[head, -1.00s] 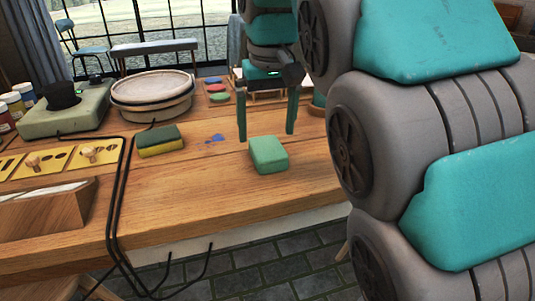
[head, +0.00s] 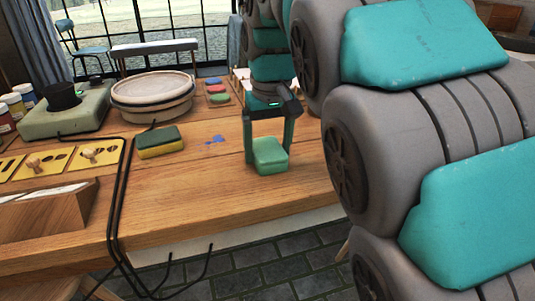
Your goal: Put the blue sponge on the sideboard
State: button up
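A mint-green sponge-like block (head: 270,157) rests on the wooden table (head: 200,205) near its front edge. My gripper (head: 269,151) points down over it, with one finger on each side. Both fingers appear to touch the block's sides, so the gripper looks shut on it. A second sponge, dark green on top and yellow below (head: 161,143), lies to the left. I see no plainly blue sponge. I cannot identify the sideboard for sure; a brown wooden piece of furniture (head: 497,16) shows partly at the top right.
A round pottery basin (head: 152,104), a green device with a black top (head: 64,114), paint jars (head: 17,104) and a palette of coloured paints (head: 217,90) stand farther back. Black cables (head: 118,190) cross the table at left. A blue stain (head: 216,139) marks the tabletop. My arm hides the right side.

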jog(key=c, duration=1.1)
jog(key=shift+o, duration=0.2)
